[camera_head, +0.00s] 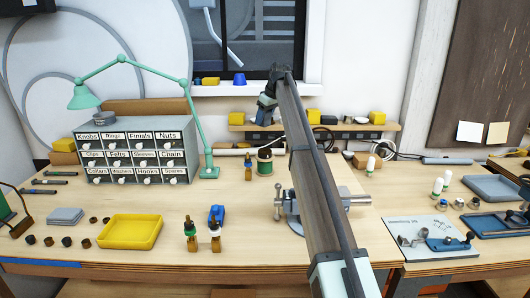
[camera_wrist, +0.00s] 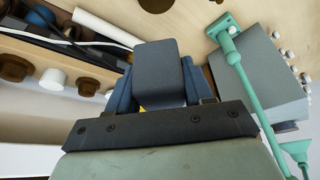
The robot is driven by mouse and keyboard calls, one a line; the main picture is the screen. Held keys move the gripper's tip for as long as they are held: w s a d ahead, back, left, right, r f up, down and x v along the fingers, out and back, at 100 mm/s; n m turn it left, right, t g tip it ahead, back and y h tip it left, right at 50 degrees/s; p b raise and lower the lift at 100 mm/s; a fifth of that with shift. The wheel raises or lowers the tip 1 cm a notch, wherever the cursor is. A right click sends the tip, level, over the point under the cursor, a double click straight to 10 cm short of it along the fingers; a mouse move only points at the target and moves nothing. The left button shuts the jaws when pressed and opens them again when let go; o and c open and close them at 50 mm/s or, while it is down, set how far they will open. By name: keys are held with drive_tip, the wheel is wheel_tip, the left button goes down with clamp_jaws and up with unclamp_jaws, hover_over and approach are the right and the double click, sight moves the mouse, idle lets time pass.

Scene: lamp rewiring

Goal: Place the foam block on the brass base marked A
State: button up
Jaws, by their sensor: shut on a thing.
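My gripper (camera_head: 264,113) is raised over the back of the bench, in front of the rear shelf. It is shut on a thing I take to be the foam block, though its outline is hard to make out. In the wrist view, a dark grey slab-like piece (camera_wrist: 158,72) shows at my gripper between blue parts, with a sliver of yellow below. I cannot tell surely which of these is foam and which is finger. Several small dark round pieces (camera_head: 66,241) lie at the front left of the bench. No mark A is readable, so I cannot single out the base.
A yellow tray (camera_head: 130,231), a labelled drawer cabinet (camera_head: 136,150) and a green lamp (camera_head: 209,171) stand left. Two small bottles (camera_head: 190,232) and a blue item (camera_head: 216,214) sit mid-bench. A metal vise (camera_head: 293,204) is beside my arm. A grey board (camera_head: 425,237) lies right.

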sight(262, 150)
drive_tip(key=shift+s+d+f+m, duration=0.1)
drive_tip(key=shift+s+f+m, duration=0.25)
drive_tip(key=shift+s, duration=0.4)
drive_tip(key=shift+w+f, duration=0.1)
drive_tip(key=shift+f, duration=4.85)
drive_tip(key=o, duration=1)
drive_tip(key=shift+f, duration=0.15)
drive_tip(key=v, duration=1.2)
